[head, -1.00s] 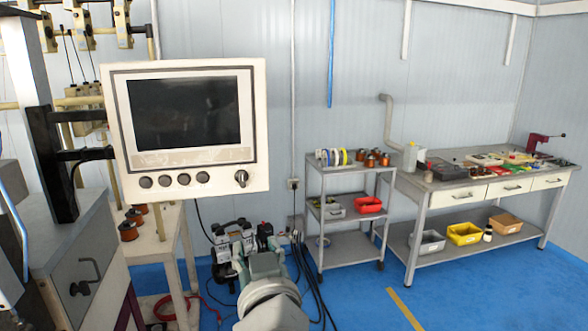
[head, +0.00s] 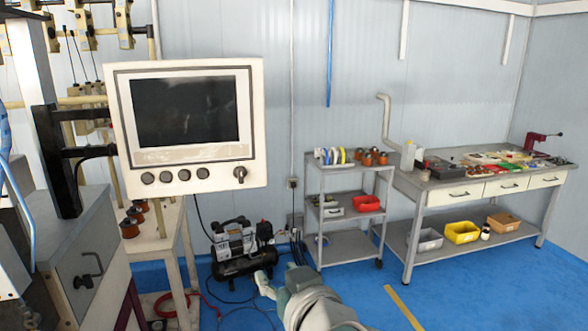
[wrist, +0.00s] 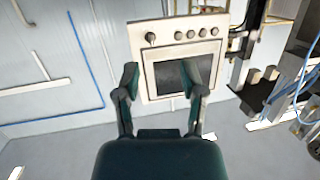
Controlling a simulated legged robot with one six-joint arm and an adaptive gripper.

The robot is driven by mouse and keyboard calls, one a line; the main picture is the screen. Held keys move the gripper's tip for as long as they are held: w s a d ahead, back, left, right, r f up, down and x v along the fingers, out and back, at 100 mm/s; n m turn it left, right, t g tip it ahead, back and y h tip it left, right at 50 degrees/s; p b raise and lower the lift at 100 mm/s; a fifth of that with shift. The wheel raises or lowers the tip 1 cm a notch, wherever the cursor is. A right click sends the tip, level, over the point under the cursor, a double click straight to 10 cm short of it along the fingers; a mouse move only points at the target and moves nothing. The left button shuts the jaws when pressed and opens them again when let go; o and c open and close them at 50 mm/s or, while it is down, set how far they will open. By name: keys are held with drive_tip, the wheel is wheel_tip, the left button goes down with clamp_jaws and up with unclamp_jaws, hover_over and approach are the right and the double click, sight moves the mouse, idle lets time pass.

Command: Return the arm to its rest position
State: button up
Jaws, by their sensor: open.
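My gripper (wrist: 160,82) shows in the wrist view with its two dark green fingers apart and nothing between them. Behind the fingers is the control panel (wrist: 180,35), upside down in this view, with its dark screen and row of knobs; the fingers overlap its screen edge in the picture, and I cannot tell how far off it is. In the head view, part of my arm (head: 310,300) shows low at the bottom centre, over the blue floor.
In the head view, the control panel (head: 190,180) hangs at left beside the grey machine cabinet (head: 88,235). An air compressor (head: 240,250) stands behind my arm. A shelf cart (head: 345,245) and a workbench (head: 440,190) line the wall. Blue floor (head: 480,290) is free at right.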

drive_tip(key=s+d+f+m+g+h, duration=0.2)
drive_tip(key=s+d+f+g+h, duration=0.1)
drive_tip(key=d, duration=0.5)
drive_tip(key=s+d+f+m+g+h, duration=0.2)
drive_tip(key=s+d+f+g, duration=0.3)
drive_tip(key=s+d+f, duration=0.3)
wheel_tip(320, 180, down, 2)
drive_tip(key=shift+d+f+m+h, duration=0.1)
drive_tip(key=shift+d+m+h, duration=0.3)
drive_tip(key=shift+d+h, duration=0.45)
drive_tip(key=shift+a, duration=0.1)
